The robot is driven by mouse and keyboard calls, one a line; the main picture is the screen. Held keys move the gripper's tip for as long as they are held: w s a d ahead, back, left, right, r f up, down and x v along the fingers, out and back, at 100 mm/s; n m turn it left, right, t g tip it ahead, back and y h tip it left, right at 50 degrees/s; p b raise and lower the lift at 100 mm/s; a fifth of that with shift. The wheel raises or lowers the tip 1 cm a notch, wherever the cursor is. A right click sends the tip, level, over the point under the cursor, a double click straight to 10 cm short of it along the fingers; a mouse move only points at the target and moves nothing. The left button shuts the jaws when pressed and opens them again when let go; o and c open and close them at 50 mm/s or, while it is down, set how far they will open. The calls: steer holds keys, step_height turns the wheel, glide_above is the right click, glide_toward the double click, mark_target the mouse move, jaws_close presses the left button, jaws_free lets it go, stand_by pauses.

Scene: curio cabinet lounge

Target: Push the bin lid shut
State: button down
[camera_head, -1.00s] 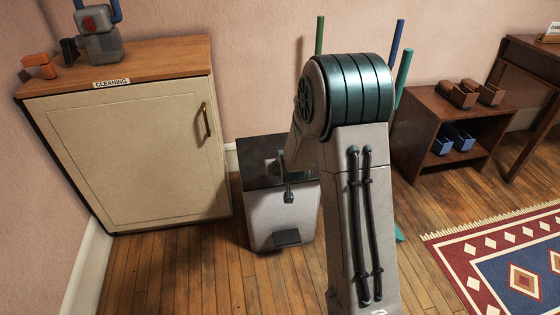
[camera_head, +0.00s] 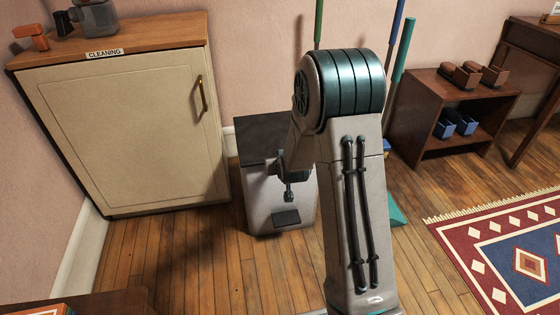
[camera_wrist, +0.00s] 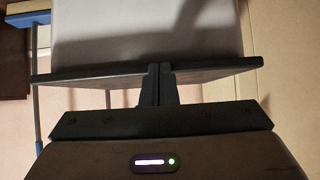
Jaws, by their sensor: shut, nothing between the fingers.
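The bin (camera_head: 262,208) stands on the floor right of the cream cabinet. It has a pale body, a dark lid (camera_head: 262,131) and a dark pedal (camera_head: 286,217) low on its front. The lid looks flat on top, but my arm hides its right part, and I cannot tell whether a gap is left. My gripper (camera_head: 290,196) is shut and empty, pointing down over the bin's front. In the wrist view my gripper (camera_wrist: 158,70) overlaps the lid's dark edge (camera_wrist: 95,74), with the pale bin body (camera_wrist: 150,30) beyond. I cannot tell whether they touch.
The cream cabinet (camera_head: 125,130) labelled CLEANING stands close on the left. Long-handled tools (camera_head: 403,50) lean on the wall behind my arm. A shoe shelf (camera_head: 425,125) and a patterned rug (camera_head: 505,255) lie right. A brown top edge (camera_head: 85,305) shows at lower left. Floor before the bin is clear.

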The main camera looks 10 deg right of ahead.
steer(key=shift+s+f, duration=0.2)
steer(key=shift+f, duration=0.45)
step_height(320, 180, up, 5)
steer(key=p, duration=0.3)
steer(key=s+f+p, duration=0.1)
steer(key=s+f, duration=0.2)
steer(key=s, duration=0.6)
steer(key=s+r+g+p, duration=0.2)
steer(key=s+r+p, duration=0.2)
steer(key=r+p, duration=0.85)
steer(key=s+r+g+p, duration=0.2)
steer(key=s+r+p, duration=0.35)
steer(key=r, duration=1.15)
steer(key=s+r+g+p, duration=0.1)
steer(key=s+r+p, duration=0.3)
steer(key=r+p, duration=0.2)
steer(key=s+r+g+p, duration=0.1)
steer(key=s+r+p, duration=0.4)
steer(key=r, duration=0.5)
steer(key=s+r+g+p, duration=0.1)
steer(key=s+r+p, duration=0.4)
steer(key=r, duration=0.4)
steer(key=shift+g+p, duration=0.3)
steer(key=shift+p, duration=0.6)
steer(key=shift+r, duration=0.1)
